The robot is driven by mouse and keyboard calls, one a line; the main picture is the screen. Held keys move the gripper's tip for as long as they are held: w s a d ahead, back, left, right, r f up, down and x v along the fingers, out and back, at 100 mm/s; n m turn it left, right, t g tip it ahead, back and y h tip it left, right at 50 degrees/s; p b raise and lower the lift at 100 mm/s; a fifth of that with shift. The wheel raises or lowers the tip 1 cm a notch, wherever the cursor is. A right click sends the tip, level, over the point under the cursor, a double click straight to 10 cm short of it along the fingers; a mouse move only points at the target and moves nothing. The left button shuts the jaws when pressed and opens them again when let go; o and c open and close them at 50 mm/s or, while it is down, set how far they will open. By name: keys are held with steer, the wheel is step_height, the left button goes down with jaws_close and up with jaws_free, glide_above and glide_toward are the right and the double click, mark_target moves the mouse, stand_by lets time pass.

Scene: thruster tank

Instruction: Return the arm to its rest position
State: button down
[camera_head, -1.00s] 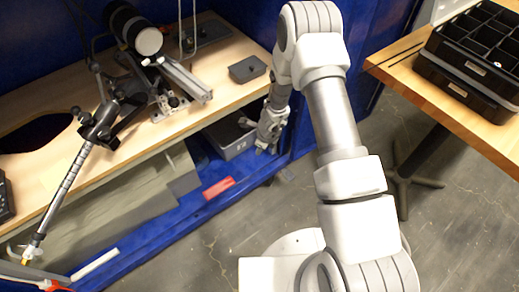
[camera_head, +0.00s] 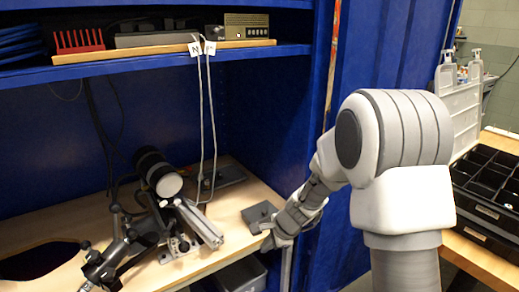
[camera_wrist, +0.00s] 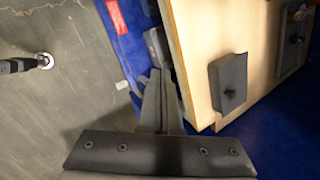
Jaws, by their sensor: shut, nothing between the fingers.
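My arm rises at the right of the head view and bends down toward the workbench. My gripper (camera_head: 270,243) hangs at the front right edge of the wooden bench (camera_head: 235,218), beside a small dark grey block (camera_head: 260,212). In the wrist view my gripper's fingers (camera_wrist: 157,85) are together and hold nothing. The same grey block (camera_wrist: 230,82) lies on the bench to their right. I cannot tell from these views whether the fingers touch the bench edge.
A black cylinder on a metal mount (camera_head: 158,172) stands on the bench. A blue shelf (camera_head: 140,65) hangs above it. A black compartment tray (camera_head: 490,185) is on the right table. In the wrist view, open floor (camera_wrist: 60,110) lies left of the fingers.

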steer(key=s+d+r+n, duration=0.2)
steer(key=s+r+n, duration=0.25)
steer(key=r, duration=0.35)
steer(key=s+d+r+n, duration=0.1)
steer(key=s+r+n, duration=0.2)
steer(key=s+r, duration=0.35)
steer(key=s+d+r+n+t+h, duration=0.1)
steer(key=s+d+r+n+h, duration=0.1)
steer(key=s+d+r+n, duration=0.45)
steer(key=s+d+r+n+t+h, duration=0.1)
steer(key=s+d+r+h, duration=0.15)
steer(key=s, duration=0.75)
step_height(320, 180, up, 16)
steer(key=p, duration=1.6)
steer(key=shift+w+f, duration=0.15)
steer(key=shift+f, duration=0.1)
steer(key=shift+y, duration=0.25)
